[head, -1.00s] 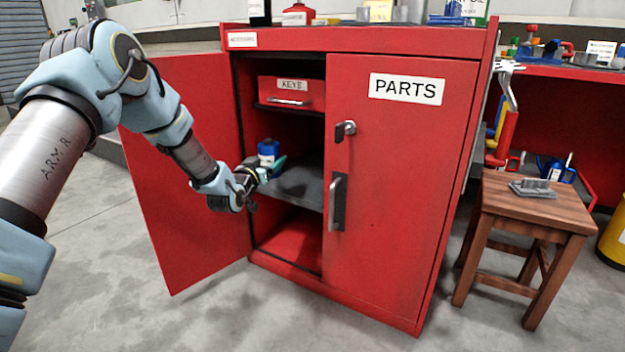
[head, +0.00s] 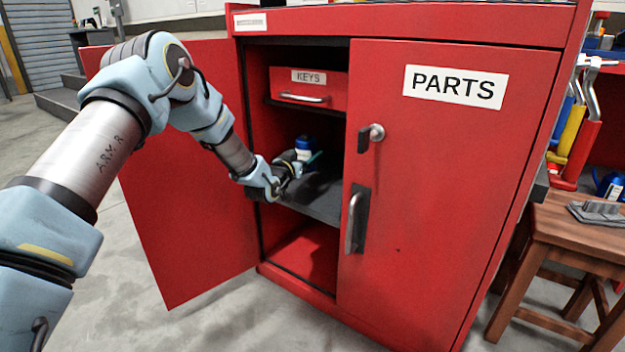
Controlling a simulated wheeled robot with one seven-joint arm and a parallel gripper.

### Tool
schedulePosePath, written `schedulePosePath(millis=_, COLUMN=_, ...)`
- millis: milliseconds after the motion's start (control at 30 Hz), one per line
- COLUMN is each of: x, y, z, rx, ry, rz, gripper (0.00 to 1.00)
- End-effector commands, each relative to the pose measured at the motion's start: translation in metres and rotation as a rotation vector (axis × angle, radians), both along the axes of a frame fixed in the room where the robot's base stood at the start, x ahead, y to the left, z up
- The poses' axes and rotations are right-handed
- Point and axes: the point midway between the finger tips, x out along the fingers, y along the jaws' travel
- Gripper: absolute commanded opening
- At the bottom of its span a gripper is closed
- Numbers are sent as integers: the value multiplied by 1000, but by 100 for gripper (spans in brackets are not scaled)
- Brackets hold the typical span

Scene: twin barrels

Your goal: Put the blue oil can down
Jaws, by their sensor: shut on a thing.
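The blue oil can (head: 305,144), with a pale label, shows at the left side of the open cabinet's middle compartment. My gripper (head: 300,161) reaches in past the open left door and is shut on the can. The gripper hides the can's lower part, so I cannot tell whether it touches the dark grey shelf (head: 320,203). The can looks upright.
The red cabinet (head: 420,220) has its left door (head: 180,190) swung open and its PARTS door shut. A red KEYS drawer (head: 309,88) sits above the shelf. A wooden stool (head: 565,225) with a grey part (head: 598,213) stands at right. Another blue container (head: 609,184) is behind it.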

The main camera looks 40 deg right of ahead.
Motion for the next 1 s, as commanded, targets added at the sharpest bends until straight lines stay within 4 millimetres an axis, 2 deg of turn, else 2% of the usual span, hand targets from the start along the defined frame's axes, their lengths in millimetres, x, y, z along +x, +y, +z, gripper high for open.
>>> schedulePosePath(millis=33, x=0, y=0, z=-11, rx=-2, ry=-1, rz=0, gripper=0)
schedulePosePath(millis=233, x=0, y=0, z=-28, rx=-3, ry=-1, rz=0, gripper=0)
schedulePosePath(millis=433, x=0, y=0, z=-61, rx=-1, ry=-2, rz=0, gripper=0)
schedulePosePath(millis=867, x=0, y=0, z=-67, rx=-2, ry=-3, rz=0, gripper=0)
schedulePosePath(millis=900, x=0, y=0, z=-67, rx=-1, ry=-1, rz=0, gripper=82)
schedulePosePath(millis=1000, x=0, y=0, z=-67, rx=-1, ry=-1, rz=0, gripper=93)
